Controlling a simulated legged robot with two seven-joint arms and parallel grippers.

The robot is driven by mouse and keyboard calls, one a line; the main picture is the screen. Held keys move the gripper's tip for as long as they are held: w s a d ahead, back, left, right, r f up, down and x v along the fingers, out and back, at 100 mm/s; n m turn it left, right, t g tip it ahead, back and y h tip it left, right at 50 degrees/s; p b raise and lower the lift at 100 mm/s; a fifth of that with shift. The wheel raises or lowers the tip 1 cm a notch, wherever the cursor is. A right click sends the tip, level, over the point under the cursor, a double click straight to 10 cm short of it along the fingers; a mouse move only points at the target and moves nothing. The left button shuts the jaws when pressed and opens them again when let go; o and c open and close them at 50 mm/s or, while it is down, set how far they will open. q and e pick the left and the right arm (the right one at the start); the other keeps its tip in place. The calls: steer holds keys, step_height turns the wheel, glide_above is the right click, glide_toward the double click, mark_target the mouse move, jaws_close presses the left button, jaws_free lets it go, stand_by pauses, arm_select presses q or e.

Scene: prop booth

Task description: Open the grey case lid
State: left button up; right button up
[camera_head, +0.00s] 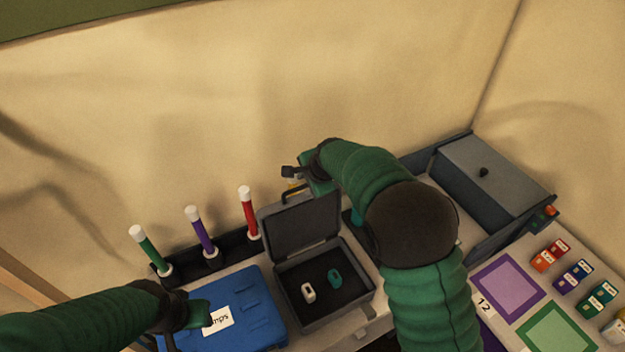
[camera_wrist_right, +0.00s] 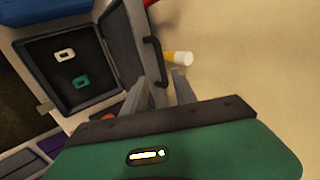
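The grey case (camera_head: 362,289) stands open on the table, its lid (camera_head: 303,226) raised nearly upright at the back. A white piece (camera_head: 308,292) and a teal piece (camera_head: 334,279) lie on its dark lining. They also show in the right wrist view, with the lid's dark handle (camera_wrist_right: 152,62). My right gripper (camera_wrist_right: 167,82) is open, with its fingers apart and nothing between them. In the head view my right gripper (camera_head: 290,172) is just behind and above the lid's top edge. My left gripper (camera_head: 197,314) is over the blue case; its fingertips are unclear.
The closed blue case (camera_head: 255,311) sits left of the grey case. A dark rack (camera_head: 211,263) holds green, purple and red sticks behind it. A grey lidded box (camera_head: 495,175) stands at the right, with coloured mats and small labelled blocks in front. A wall is close behind.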

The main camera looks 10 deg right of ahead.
steer(key=b+v, duration=0.1)
steer(key=v, duration=0.9)
steer(key=shift+b, duration=0.4)
steer(key=shift+s, duration=0.1)
steer(key=s+d+f+n+g+b, duration=0.1)
steer(key=s+d+f+n+b, duration=0.2)
steer(key=s+f, duration=0.5)
steer(key=s+d+f+n+g+h+b, duration=0.1)
steer(key=s+d+f+n+b, duration=0.2)
steer(key=s+f, duration=0.6)
steer(key=s+d+f+n+g+h+b, duration=0.1)
steer(key=s+d+f+n+b, duration=0.2)
steer(key=s+f+n+b, duration=0.3)
steer(key=s+f+n, duration=0.2)
steer(key=s+f, duration=0.1)
steer(key=shift+s+f, duration=0.15)
steer(key=shift+s, duration=0.2)
